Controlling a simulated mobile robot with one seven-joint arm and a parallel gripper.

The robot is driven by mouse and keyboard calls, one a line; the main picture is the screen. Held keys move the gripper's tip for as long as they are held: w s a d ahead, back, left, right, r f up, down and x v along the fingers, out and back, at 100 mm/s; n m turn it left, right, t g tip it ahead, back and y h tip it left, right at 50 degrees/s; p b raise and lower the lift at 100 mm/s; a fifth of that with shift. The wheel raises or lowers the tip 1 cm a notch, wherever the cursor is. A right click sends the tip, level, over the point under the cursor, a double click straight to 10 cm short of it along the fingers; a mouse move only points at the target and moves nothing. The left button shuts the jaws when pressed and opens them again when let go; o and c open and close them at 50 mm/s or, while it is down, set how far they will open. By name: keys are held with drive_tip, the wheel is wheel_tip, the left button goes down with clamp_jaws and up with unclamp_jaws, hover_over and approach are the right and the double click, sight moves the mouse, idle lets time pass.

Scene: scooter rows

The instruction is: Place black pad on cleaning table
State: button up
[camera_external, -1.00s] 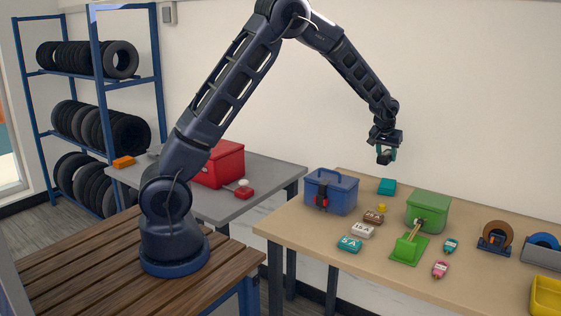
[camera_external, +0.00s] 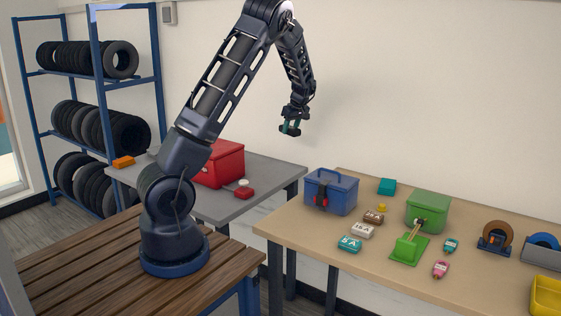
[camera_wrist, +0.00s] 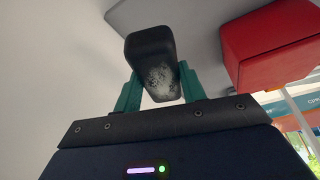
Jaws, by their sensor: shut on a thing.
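My gripper (camera_external: 290,127) is in the air above and behind the gap between the grey table (camera_external: 215,210) and the tan table (camera_external: 300,228). In the wrist view its two green fingers are shut on a black pad (camera_wrist: 150,48), a rounded dark block with a worn, pale, speckled face. The pad is hard to make out in the external view. The grey table also shows in the wrist view (camera_wrist: 195,22), beyond the pad, with a red box (camera_wrist: 272,45) to the right. No label shows which table is the cleaning table.
The tan table holds a blue toolbox (camera_external: 331,192), a green box (camera_external: 428,210) and several small items. The grey table's front is fairly clear.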

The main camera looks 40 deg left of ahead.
drive_tip(key=s+a+r+n+g, duration=0.1)
drive_tip(key=s+a+n, duration=0.2)
drive_tip(key=a, duration=0.6)
approach(266, 171)
drive_tip(key=x, duration=0.6)
drive_tip(key=shift+s+d, duration=0.1)
drive_tip(key=shift+d, duration=0.05)
drive_tip(key=shift+f, duration=0.1)
drive_tip(key=o, duration=1)
